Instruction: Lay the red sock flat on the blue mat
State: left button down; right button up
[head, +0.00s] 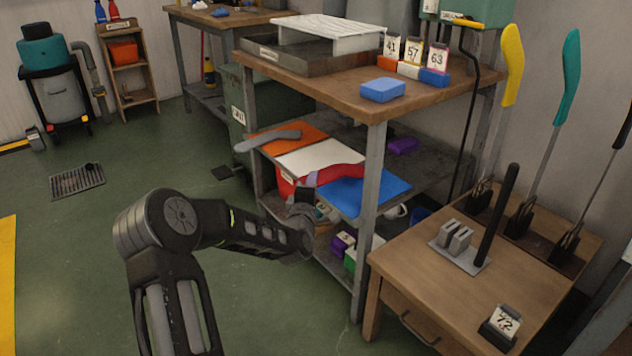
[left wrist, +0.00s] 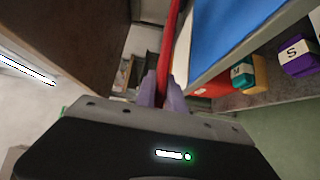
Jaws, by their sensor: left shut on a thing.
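The red sock (head: 342,171) shows on the middle shelf of the workbench, stretched across the edge between the white mat (head: 318,153) and the blue mat (head: 370,190). My left gripper (head: 311,180) is at the shelf's front edge, shut on the near end of the sock. In the left wrist view, the purple fingers (left wrist: 163,94) pinch the red sock (left wrist: 168,45), which runs away from them as a narrow strip beside the blue mat (left wrist: 232,32). The sock's far end is not clear. My right gripper is in neither view.
An orange mat (head: 292,134) with a grey sock-like piece (head: 268,140) lies left of the white mat. A purple item (head: 402,146) lies behind. The tabletop (head: 350,90) overhangs the shelf, and a post (head: 371,180) stands at its front corner. Lettered blocks (left wrist: 297,57) sit below.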

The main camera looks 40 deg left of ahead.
pick_arm(q)
jog(key=shift+f, duration=0.15)
notch_tip(320, 180, down, 5)
jog(key=b, duration=0.3)
jog(key=shift+r, duration=0.2)
jog(key=c, duration=1.3)
grip_release()
jog(key=shift+c, duration=0.2)
jog(key=shift+o, duration=0.5)
jog(key=shift+o, duration=1.2)
jog(key=shift+f, duration=0.15)
